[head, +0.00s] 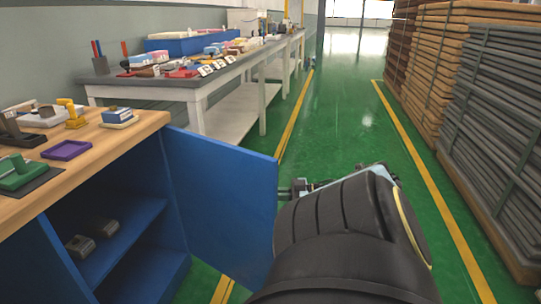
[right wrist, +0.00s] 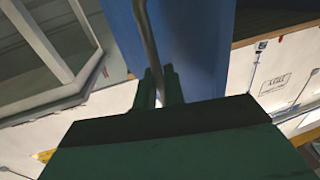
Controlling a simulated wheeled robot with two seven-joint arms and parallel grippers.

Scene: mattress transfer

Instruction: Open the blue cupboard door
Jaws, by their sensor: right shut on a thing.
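The blue cupboard door (head: 220,205) stands swung open, sticking out from the cupboard into the aisle. Inside the cupboard, a blue shelf (head: 125,222) shows. My right gripper (head: 288,191) is at the outer face of the door, near its free edge; my dark arm hides part of it. In the right wrist view, my right gripper (right wrist: 160,84) is shut on a thin metal door handle (right wrist: 147,34) in front of the blue door (right wrist: 195,45). My left gripper is not in view.
The wooden cupboard top (head: 105,142) holds a purple tray (head: 66,151) and several small tools. Two grey objects (head: 92,235) lie on the shelf. A long workbench (head: 170,83) stands behind the door. Stacked mattresses (head: 490,110) line the right; green floor (head: 345,105) between is clear.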

